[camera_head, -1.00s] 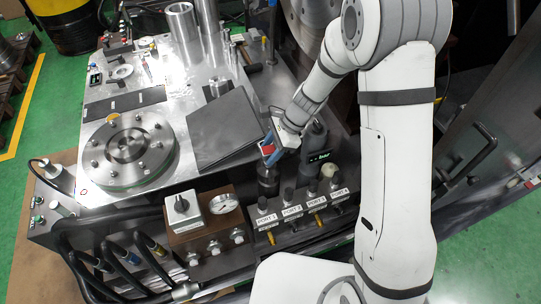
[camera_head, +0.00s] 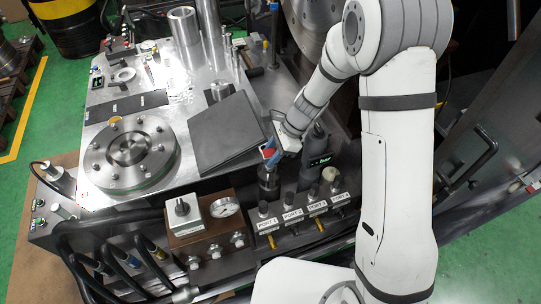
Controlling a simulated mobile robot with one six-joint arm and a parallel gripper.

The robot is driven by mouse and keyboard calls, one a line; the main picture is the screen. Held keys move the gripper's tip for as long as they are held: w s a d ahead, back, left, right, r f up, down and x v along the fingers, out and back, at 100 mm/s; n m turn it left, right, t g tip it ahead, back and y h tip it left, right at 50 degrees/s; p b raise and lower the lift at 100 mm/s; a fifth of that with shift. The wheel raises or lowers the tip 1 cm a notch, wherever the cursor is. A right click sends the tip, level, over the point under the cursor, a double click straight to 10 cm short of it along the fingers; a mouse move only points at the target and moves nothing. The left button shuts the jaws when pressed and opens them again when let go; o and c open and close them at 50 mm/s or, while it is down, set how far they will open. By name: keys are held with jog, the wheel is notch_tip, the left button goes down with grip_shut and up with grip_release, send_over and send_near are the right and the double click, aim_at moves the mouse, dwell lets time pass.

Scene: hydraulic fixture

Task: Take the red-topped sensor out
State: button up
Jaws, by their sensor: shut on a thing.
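The red-topped sensor (camera_head: 268,154) is upright at the front right of the metal fixture, behind the row of port valves. Its red top shows, with a dark cylindrical body (camera_head: 268,181) below it. The fingers partly hide the top. I cannot tell whether the sensor's lower end is seated or raised.
A dark cylinder with a small green display (camera_head: 320,160) stands close to the right. The port valves (camera_head: 300,212) and a gauge block (camera_head: 205,217) are in front. A tilted dark plate (camera_head: 228,132) and a round bolted flange (camera_head: 131,152) lie to the left.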

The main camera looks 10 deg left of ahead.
jog(key=shift+r, duration=0.1)
jog(key=shift+s+r+p, duration=0.1)
jog(key=shift+r+p, duration=1.85)
jog(key=shift+r, duration=0.45)
jog(key=shift+f, duration=0.1)
